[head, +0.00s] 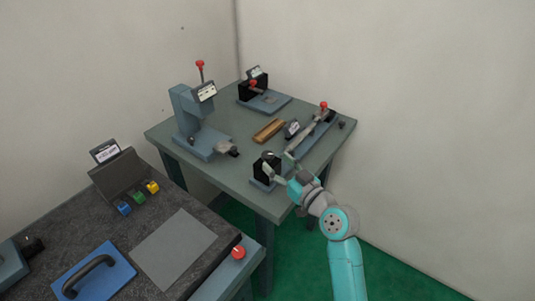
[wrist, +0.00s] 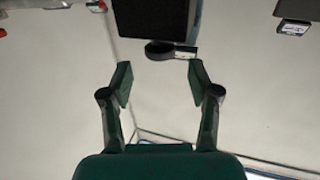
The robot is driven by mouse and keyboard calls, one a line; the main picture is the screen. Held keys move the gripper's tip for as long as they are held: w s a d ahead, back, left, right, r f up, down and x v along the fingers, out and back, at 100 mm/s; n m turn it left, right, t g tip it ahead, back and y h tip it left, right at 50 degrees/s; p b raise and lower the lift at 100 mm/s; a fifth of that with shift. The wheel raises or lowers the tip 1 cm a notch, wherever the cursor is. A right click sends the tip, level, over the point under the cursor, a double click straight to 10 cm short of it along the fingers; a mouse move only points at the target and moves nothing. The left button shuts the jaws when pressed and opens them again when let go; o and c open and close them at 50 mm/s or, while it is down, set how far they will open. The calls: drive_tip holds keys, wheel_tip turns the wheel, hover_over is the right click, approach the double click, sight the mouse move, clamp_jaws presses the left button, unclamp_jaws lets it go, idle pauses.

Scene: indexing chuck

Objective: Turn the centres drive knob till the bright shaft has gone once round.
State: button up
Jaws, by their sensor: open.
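My gripper (head: 279,168) is open and empty at the near right corner of the table, beside a black block (head: 259,171) on a small blue base. In the wrist view the two fingers of my gripper (wrist: 161,82) stand wide apart. A dark round knob (wrist: 158,51) on the black block (wrist: 152,18) shows just beyond the fingertips, roughly centred between them and apart from both. A pale grey bar (head: 305,135), perhaps the bright shaft, lies along a long blue base (head: 318,143) behind the gripper. I cannot read which label marks the centres drive.
A blue press-like stand (head: 186,118) with a red-tipped lever is at the table's left. A wooden block (head: 268,130) lies mid-table. Another blue-based device (head: 265,101) stands at the back. A dark bench (head: 115,235) with coloured blocks is at the near left. Walls enclose the back.

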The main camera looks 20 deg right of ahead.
sight(271, 157)
drive_tip(key=shift+x, duration=2.8)
drive_tip(key=c, duration=1.1)
